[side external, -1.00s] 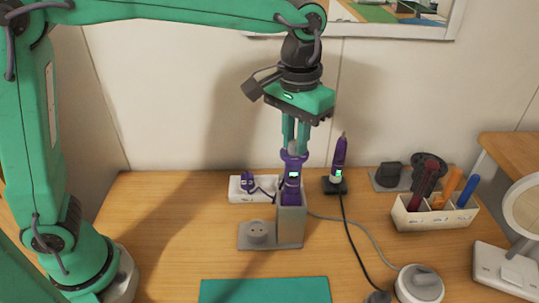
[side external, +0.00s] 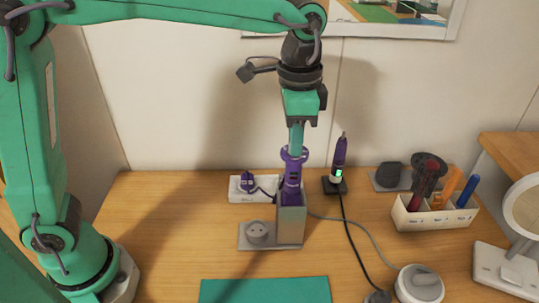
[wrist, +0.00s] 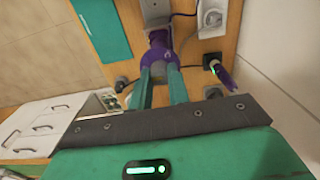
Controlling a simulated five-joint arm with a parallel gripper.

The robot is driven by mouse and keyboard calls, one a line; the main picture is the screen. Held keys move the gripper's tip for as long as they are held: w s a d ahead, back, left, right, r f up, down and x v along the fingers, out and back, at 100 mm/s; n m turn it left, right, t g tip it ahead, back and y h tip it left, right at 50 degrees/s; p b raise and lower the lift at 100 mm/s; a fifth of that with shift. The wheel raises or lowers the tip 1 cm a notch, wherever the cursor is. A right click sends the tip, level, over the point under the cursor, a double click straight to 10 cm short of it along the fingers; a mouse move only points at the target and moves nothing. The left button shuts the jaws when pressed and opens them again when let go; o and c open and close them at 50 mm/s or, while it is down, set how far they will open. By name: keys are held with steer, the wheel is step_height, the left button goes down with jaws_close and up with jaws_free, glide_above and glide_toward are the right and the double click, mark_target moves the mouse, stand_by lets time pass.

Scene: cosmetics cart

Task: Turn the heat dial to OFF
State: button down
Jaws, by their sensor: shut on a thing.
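A purple styling tool (side external: 291,185) stands upright in a grey holder (side external: 291,226) on the wooden table. Its flared purple top, which seems to be the heat dial (side external: 294,157), is at the upper end. My gripper (side external: 295,149) points straight down and is shut on this top. In the wrist view the two green fingers of my gripper (wrist: 160,69) meet the purple top (wrist: 160,55) from both sides. The fingers partly hide the dial, and no mark on it can be read. No lit green display shows on the held tool now.
A second purple tool (side external: 339,160) with a green light stands close on the right. A white power strip (side external: 240,189) is behind left, with cables on the table. A white organiser (side external: 430,217) holds brushes at right. A green mat (side external: 265,290) lies in front.

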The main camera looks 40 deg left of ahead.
stand_by(0.3)
steer(key=c, duration=1.3)
jaws_free()
steer(key=shift+r, duration=0.15)
steer(key=shift+r, duration=3.8)
steer(key=shift+a, duration=0.1)
